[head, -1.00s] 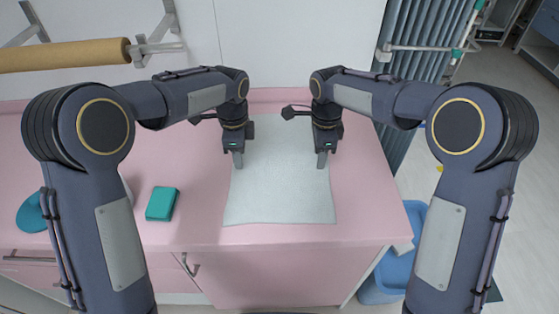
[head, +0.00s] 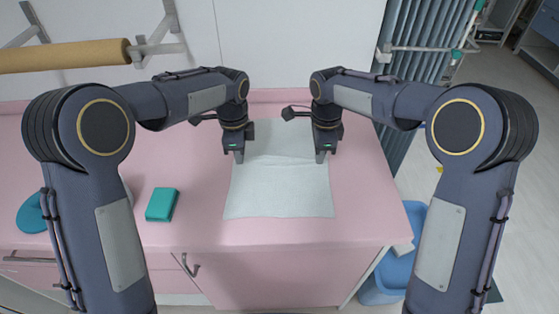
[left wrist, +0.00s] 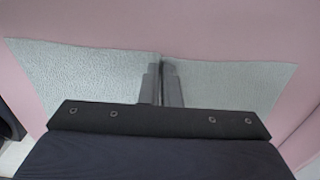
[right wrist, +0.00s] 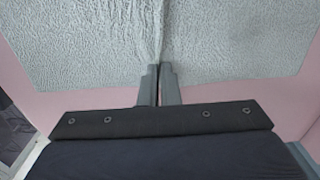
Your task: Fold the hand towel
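The hand towel (head: 278,190) is pale grey-white and lies on the pink counter, with a crease across it between my grippers. My left gripper (head: 238,159) is at the towel's left edge, and my right gripper (head: 321,159) is at its right edge. Both point down. In the left wrist view, the fingers (left wrist: 161,68) are nearly together on a raised ridge of the towel (left wrist: 90,75). The right wrist view shows the same: the fingers (right wrist: 159,72) pinch a ridge of the towel (right wrist: 80,45). The very fingertips are hidden in the cloth.
The pink counter (head: 365,210) is clear around the towel. A teal block (head: 161,204) and a teal rounded object (head: 31,214) lie to the left. A blue bin (head: 407,262) stands on the floor at the right. A brown roll (head: 65,55) hangs on the wall.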

